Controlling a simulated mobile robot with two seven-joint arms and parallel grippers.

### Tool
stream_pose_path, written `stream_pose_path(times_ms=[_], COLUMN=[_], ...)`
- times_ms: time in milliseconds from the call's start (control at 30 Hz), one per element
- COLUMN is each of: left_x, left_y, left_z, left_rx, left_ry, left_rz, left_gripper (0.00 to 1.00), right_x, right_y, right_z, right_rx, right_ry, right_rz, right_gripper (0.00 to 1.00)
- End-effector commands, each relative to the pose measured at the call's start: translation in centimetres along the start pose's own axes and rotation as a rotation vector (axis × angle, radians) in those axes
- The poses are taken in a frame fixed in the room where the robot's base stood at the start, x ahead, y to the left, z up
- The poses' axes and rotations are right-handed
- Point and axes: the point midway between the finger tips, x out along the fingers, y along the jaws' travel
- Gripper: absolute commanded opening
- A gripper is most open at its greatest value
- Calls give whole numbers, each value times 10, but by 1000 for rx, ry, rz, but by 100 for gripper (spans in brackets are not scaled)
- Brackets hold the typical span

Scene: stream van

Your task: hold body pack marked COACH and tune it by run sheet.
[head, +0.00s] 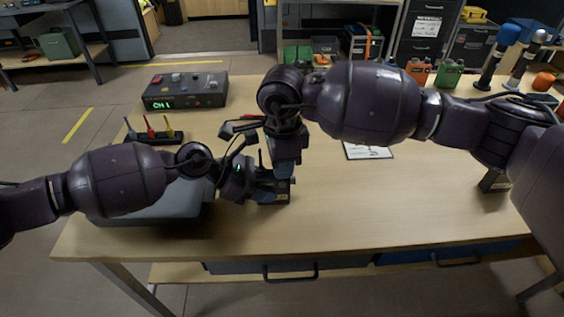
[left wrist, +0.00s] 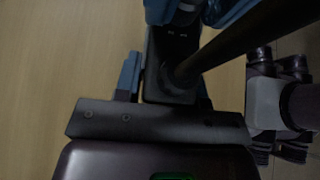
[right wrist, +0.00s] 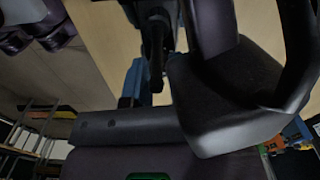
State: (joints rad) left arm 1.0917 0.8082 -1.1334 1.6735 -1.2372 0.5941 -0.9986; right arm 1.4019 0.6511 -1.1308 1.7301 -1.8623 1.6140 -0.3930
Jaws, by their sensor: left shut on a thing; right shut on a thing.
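The dark body pack (head: 277,199) is over the near-middle part of the table, mostly covered by my grippers. Its marking is not legible here. My left gripper (head: 262,190) is shut on it from the left; in the left wrist view the black pack (left wrist: 168,75) sits between blue fingers. My right gripper (head: 287,168) points down directly above the pack, shut on a slim dark thing (right wrist: 155,60) that I cannot identify. Whether that thing touches the pack is hidden. The run sheet (head: 367,152), a white page, lies right of the grippers, partly behind my right arm.
A dark console (head: 185,91) with green "CH 1" stands at the back left. A rack (head: 153,139) with blue, red and yellow upright pieces is before it. A grey case (head: 160,207) lies under my left arm. Microphones (head: 497,58) stand back right. The front middle is clear.

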Motion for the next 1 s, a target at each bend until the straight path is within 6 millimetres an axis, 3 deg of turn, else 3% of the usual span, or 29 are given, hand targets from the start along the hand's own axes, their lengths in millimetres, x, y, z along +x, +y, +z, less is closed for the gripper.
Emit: stream_pose_path(times_ms=[267,567,1000], left_x=[1,1,1], left_y=[-1,-1,-1], left_z=[-4,-4,-4], left_rx=[-4,-4,-4], left_ry=[4,4,4], left_rz=[-2,-2,-3], left_gripper=[7,7,7], right_x=[2,1,1], right_y=[0,0,0], right_z=[0,0,0], right_rx=[-11,-224,-316], right_ry=[0,1,1], right_rz=[2,1,1], right_gripper=[6,6,6])
